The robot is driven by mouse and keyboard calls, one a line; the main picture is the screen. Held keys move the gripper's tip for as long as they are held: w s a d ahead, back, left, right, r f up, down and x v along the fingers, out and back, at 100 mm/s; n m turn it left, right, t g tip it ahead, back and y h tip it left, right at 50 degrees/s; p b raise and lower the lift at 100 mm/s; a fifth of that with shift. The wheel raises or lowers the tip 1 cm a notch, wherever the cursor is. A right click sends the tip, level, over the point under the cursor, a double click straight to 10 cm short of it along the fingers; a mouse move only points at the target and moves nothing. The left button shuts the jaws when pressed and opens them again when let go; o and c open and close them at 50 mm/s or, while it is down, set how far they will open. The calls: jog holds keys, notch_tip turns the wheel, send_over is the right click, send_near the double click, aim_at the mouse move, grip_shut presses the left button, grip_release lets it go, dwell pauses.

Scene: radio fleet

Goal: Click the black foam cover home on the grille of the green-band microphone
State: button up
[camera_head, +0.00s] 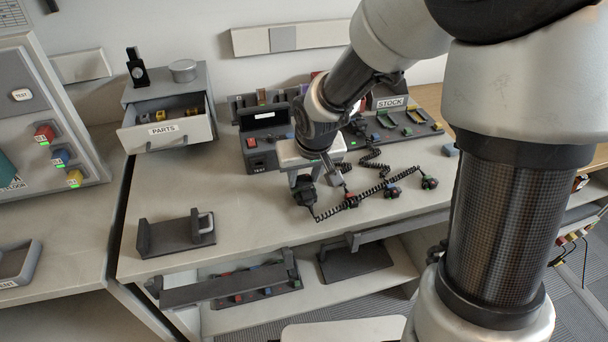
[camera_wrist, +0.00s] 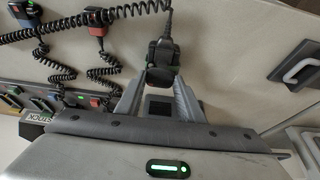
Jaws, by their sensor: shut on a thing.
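I cannot make out the foam cover for certain.
Coiled cords (camera_head: 365,193) cross the bench right of my gripper. A black tester (camera_head: 262,150) and a STOCK tray (camera_head: 405,122) stand behind. An open PARTS drawer (camera_head: 165,137) is at the back left. A dark stand (camera_head: 176,236) is at the front left, with bare bench between.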

jog(key=shift+f, duration=0.15)
jog(key=o, duration=1.1)
jog(key=p+v, duration=0.5)
jog(key=v, duration=1.2)
jog(key=shift+s+r+p, duration=0.1)
jog(key=shift+r+p, duration=0.1)
jog(key=shift+p, duration=0.1)
